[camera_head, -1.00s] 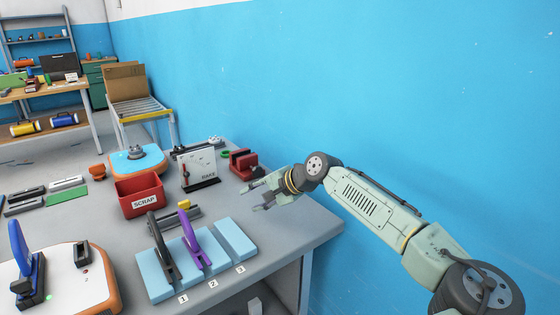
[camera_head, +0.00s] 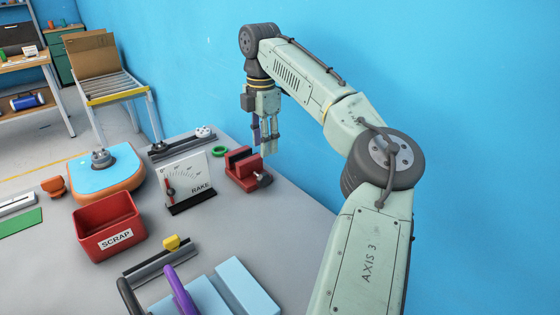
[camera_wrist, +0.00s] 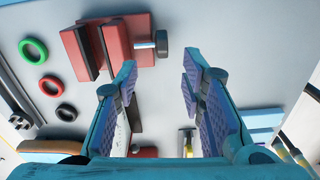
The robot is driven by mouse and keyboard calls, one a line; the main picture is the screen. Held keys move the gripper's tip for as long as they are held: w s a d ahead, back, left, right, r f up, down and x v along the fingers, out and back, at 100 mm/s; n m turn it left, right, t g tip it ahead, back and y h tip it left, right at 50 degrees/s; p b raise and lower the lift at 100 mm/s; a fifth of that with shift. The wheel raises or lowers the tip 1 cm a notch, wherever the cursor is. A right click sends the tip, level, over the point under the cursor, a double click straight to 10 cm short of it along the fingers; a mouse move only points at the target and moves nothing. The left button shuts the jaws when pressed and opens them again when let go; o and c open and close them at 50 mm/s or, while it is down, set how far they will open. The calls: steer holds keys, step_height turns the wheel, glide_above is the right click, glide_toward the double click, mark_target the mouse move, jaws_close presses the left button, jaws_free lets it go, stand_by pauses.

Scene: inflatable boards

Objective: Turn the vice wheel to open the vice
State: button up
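The red vice (camera_head: 238,172) stands on the grey bench, to the right of the gauge board. Its small dark wheel (camera_head: 265,180) sticks out on its right side on a short screw. In the wrist view the vice (camera_wrist: 130,38) is near the top, with a dark strip between its red blocks. The wheel (camera_wrist: 162,46) lies beyond the fingertips there, between their lines. My gripper (camera_head: 268,148) points down beside and above the vice. In the wrist view its fingers (camera_wrist: 159,80) are wide apart with nothing between them. I see no contact with the wheel.
The gauge board (camera_head: 184,180) and red scrap bin (camera_head: 108,228) stand left of the vice. Green (camera_wrist: 33,50), black and red rings lie beside it. Light blue blocks (camera_head: 245,283) are nearer the front. The blue wall (camera_head: 480,120) is close behind my arm.

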mark_target(263, 180)
steer(key=shift+n, duration=0.6)
step_height(263, 180, down, 10)
steer(key=shift+d+p, duration=0.15)
steer(key=shift+p, duration=0.9)
steer(key=shift+c, duration=0.4)
jaws_close()
